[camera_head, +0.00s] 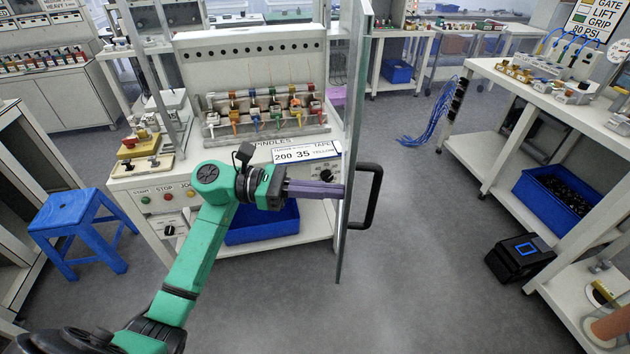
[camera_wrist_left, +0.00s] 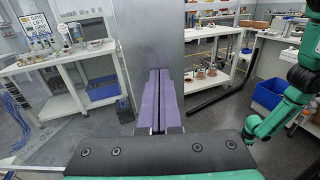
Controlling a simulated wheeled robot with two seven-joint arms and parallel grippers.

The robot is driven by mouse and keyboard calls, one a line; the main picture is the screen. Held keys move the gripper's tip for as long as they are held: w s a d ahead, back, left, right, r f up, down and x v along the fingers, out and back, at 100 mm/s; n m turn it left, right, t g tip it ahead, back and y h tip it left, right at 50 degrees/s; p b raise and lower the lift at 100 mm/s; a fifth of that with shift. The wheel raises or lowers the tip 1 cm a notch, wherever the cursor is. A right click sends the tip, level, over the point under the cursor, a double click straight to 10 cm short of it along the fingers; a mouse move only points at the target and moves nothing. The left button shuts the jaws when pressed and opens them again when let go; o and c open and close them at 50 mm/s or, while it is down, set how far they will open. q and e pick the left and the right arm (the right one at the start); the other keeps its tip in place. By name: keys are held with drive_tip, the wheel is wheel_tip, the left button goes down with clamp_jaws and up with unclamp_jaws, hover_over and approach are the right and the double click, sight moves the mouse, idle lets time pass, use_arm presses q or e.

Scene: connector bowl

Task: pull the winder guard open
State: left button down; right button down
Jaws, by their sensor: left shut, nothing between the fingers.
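The winder guard (camera_head: 357,110) is a tall clear panel in a metal frame, seen almost edge-on at the right of the winder bench in the head view. It stands out from the bench, and the spindles are uncovered. Its black handle (camera_head: 371,195) sticks out on the right face. My left gripper (camera_head: 341,191) is shut and empty, with purple fingers pointing at the panel's left face, on the side away from the handle. In the left wrist view the fingers (camera_wrist_left: 159,75) end against or just before the grey panel (camera_wrist_left: 150,35); contact is unclear. My right gripper is not seen.
The white winder bench (camera_head: 215,170) carries several coloured spindles (camera_head: 270,115) and a blue bin (camera_head: 262,225) below. A blue stool (camera_head: 80,230) stands left. A white table (camera_head: 550,100) and a black box (camera_head: 520,258) stand right.

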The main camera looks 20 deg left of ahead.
use_arm(q)
drive_tip(key=w+d+t+b, duration=0.1)
drive_tip(key=w+d+b, duration=0.1)
drive_tip(key=d, duration=0.6)
drive_tip(key=w+d+n+b, duration=0.1)
drive_tip(key=w+d+b, duration=0.1)
drive_tip(key=d, duration=0.7)
drive_tip(key=shift+w+d+t+y, duration=0.15)
drive_tip(key=shift+w+t+y, duration=0.2)
drive_tip(key=shift+w, duration=0.5)
